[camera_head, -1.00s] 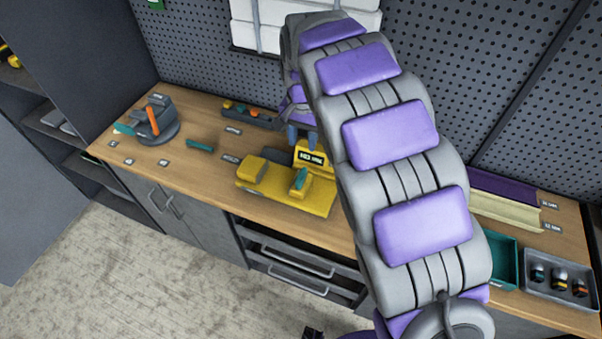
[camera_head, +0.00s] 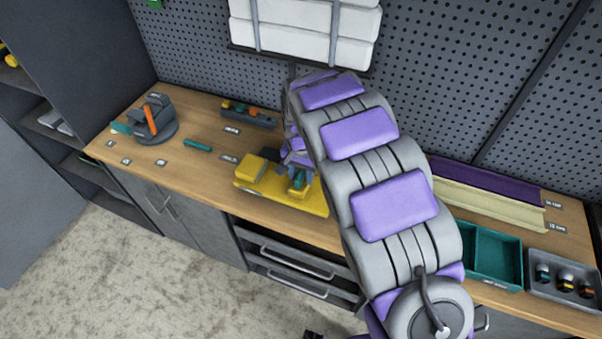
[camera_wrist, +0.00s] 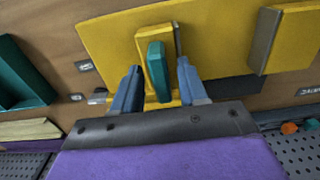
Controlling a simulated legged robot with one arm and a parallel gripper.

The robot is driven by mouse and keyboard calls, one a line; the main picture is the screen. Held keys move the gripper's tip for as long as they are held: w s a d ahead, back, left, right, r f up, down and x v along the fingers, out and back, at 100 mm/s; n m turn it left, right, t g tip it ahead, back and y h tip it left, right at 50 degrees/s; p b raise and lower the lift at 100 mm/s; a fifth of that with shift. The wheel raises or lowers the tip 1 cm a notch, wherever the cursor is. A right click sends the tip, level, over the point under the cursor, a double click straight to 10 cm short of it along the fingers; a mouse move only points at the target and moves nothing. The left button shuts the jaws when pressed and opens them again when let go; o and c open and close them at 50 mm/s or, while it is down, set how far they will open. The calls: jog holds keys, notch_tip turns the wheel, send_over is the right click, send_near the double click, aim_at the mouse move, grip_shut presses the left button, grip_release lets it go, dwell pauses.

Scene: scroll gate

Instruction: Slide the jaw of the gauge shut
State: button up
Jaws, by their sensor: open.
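The yellow gauge (camera_head: 275,199) lies on the wooden bench. It has a fixed yellow block with a grey face (camera_wrist: 292,38) at one end, and a sliding yellow jaw (camera_wrist: 120,40) with a dark plate facing that block. A wide gap lies between the two in the wrist view. A teal handle (camera_wrist: 157,72) stands up from the sliding jaw. My gripper (camera_wrist: 159,66) is open, with one blue-grey finger on each side of the teal handle; contact cannot be told. In the head view my gripper (camera_head: 299,186) is over the gauge, and my arm hides its right part.
A grey device with an orange lever (camera_head: 152,120) stands at the bench's left. Teal bins (camera_head: 497,258), a grey tray (camera_head: 563,279) and coloured rails (camera_head: 487,190) are at right.

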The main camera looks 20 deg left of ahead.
jog(key=shift+a, duration=0.15)
jog(key=shift+c, duration=0.4)
grip_shut()
